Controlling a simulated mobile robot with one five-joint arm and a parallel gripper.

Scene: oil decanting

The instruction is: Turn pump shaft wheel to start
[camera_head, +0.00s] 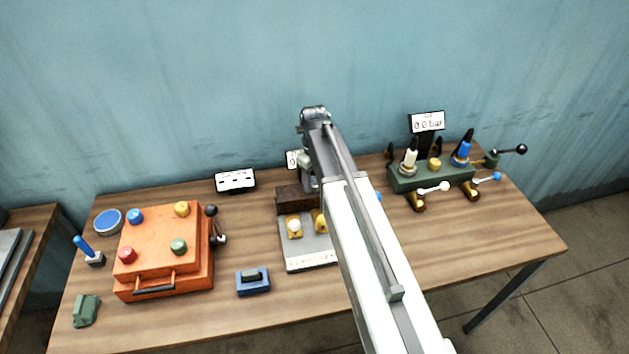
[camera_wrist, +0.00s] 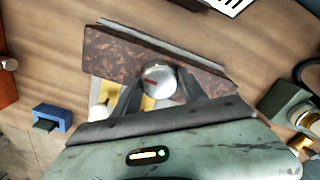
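A round silver knob (camera_wrist: 158,80) with a red mark shows between my fingertips in the wrist view, in front of a mottled brown block (camera_wrist: 112,52). It may be the pump shaft wheel; its label is not visible. My gripper (camera_wrist: 160,76) has one dark finger on each side of the knob, very close to it. I cannot tell whether the fingers press on it. In the head view my arm hides the knob, and my gripper (camera_head: 308,178) points down by the brown block (camera_head: 291,200) on a grey base plate (camera_head: 308,262).
An orange box (camera_head: 160,245) with coloured caps stands left on the table, a blue block (camera_head: 253,287) in front. A green valve block (camera_head: 405,181) with levers stands right, with a display reading 0.0 bar (camera_head: 427,121) behind. The table's front right is clear.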

